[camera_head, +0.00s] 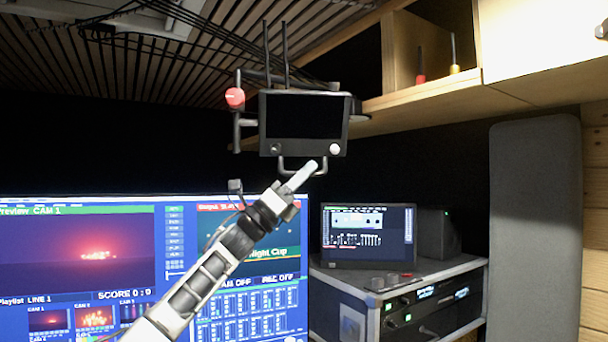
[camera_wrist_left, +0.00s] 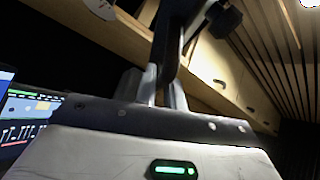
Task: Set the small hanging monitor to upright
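The small hanging monitor (camera_head: 304,116) has a dark screen and a black housing, and hangs from bracket arms below the slatted ceiling. Its screen faces me; its exact tilt is hard to judge. A U-shaped handle (camera_head: 282,167) sticks out below its lower edge. My left gripper (camera_head: 301,177) reaches up from below, its pale fingers overlapping the handle. In the left wrist view the fingers (camera_wrist_left: 163,88) stand close together around a dark bar. I cannot tell whether they clamp it. My right gripper is not in view.
A red knob (camera_head: 235,97) sits on the bracket left of the monitor. Large screens (camera_head: 80,250) stand below left. A small screen (camera_head: 368,236) stands on an equipment case (camera_head: 350,300). A wooden shelf (camera_head: 440,97) is right of the monitor, above a grey panel (camera_head: 535,220).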

